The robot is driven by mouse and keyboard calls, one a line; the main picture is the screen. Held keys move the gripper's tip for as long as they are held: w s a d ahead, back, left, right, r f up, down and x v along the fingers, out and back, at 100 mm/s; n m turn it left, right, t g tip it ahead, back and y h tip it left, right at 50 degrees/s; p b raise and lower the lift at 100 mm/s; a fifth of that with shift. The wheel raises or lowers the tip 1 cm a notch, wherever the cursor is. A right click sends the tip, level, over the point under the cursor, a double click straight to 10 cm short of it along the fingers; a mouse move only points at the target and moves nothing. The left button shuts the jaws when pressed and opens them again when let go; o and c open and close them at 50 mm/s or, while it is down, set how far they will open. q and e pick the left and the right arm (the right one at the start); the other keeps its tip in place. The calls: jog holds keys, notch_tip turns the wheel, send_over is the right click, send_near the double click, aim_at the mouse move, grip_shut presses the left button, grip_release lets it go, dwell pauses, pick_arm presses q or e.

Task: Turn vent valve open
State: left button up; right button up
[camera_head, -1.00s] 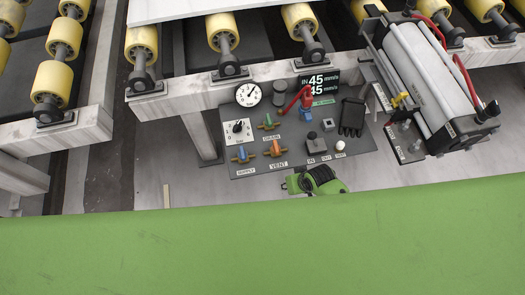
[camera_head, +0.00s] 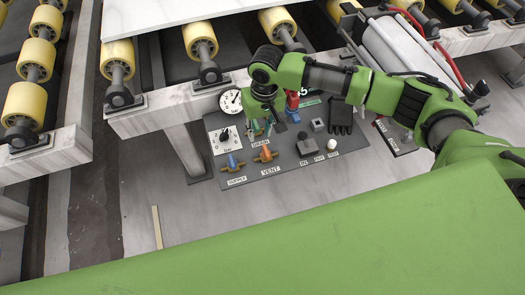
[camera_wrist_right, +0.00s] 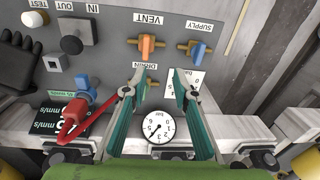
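The vent valve (camera_head: 265,153) has an orange handle on a brass body and sits above the VENT label on the grey panel (camera_head: 215,122). In the right wrist view, the orange vent handle (camera_wrist_right: 147,47) stands across its brass body. My right gripper (camera_head: 264,122) hangs over the panel, just behind the vent valve and near the drain valve. In the right wrist view my right gripper (camera_wrist_right: 158,90) has its two fingers spread, with nothing clearly held. The drain valve (camera_wrist_right: 152,83) lies partly hidden around the fingertips. My left gripper is not in view.
The blue supply valve (camera_head: 232,161) is beside the vent valve. Yellow rollers (camera_head: 200,39) stand behind.

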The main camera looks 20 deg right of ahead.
aim_at(266, 150)
jog(key=shift+m+h, duration=0.3)
jog(key=shift+h, duration=0.1)
jog(key=f, duration=0.4)
jog(key=d+f, duration=0.1)
jog(key=f, duration=0.3)
jog(key=d+f+b, duration=0.1)
jog(key=f, duration=0.3)
jog(key=shift+w+d+f, duration=0.1)
grip_shut()
